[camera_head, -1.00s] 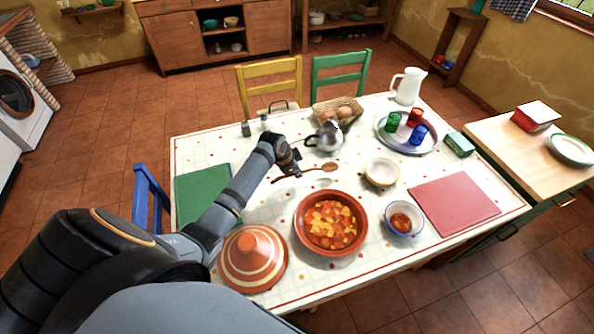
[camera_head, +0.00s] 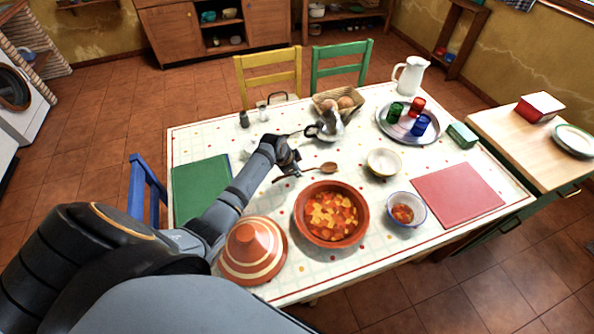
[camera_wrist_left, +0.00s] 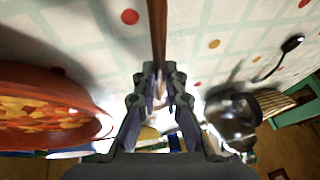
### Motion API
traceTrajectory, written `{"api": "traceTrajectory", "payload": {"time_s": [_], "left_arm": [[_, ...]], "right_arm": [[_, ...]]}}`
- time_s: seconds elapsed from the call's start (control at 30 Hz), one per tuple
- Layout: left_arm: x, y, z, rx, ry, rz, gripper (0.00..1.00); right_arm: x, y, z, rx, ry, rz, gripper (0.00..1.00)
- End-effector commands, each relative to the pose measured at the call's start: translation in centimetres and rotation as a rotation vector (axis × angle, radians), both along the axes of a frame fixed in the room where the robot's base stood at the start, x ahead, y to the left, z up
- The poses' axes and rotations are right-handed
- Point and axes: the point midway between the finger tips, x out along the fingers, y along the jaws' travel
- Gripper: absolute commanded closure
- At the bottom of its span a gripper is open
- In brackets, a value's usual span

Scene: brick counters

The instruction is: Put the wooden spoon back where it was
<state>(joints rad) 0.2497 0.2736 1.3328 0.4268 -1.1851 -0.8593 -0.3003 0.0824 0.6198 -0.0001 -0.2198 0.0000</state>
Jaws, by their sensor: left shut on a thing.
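The wooden spoon (camera_head: 328,168) is over the patterned table, between the teapot and the stew dish, with its bowl end pointing right. My left gripper (camera_head: 293,168) is shut on its handle. In the left wrist view the brown handle (camera_wrist_left: 158,35) runs from the top edge down between the fingers of the left gripper (camera_wrist_left: 158,85). The spoon is close to the tabletop; I cannot tell whether it touches. My right gripper is not in view.
The stew dish (camera_head: 330,238) and striped tagine lid (camera_head: 252,250) stand in front of the gripper. The silver teapot (camera_head: 329,127) is behind it. A cream bowl (camera_head: 384,163) is to the right, a green board (camera_head: 201,187) to the left. Bare tablecloth surrounds the spoon.

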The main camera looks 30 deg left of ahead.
Motion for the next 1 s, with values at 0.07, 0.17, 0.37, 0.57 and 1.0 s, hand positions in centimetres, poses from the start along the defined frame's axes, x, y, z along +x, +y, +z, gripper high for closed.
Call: {"api": "traceTrajectory", "payload": {"time_s": [0.07,0.17,0.37,0.57,1.0], "left_arm": [[0.0,0.0,0.0,0.0,0.0,0.0,0.82],[0.0,0.0,0.0,0.0,0.0,0.0,0.68],[0.0,0.0,0.0,0.0,0.0,0.0,0.64],[-0.2,0.2,0.5,0.002,0.0,0.0,0.64],[-4.0,1.4,9.1,0.005,-0.002,-0.002,0.64]], "right_arm": [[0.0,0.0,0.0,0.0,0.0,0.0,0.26],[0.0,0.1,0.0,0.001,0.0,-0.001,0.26],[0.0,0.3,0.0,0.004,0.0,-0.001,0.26],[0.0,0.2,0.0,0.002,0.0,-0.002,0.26],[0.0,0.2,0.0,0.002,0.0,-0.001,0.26]]}}
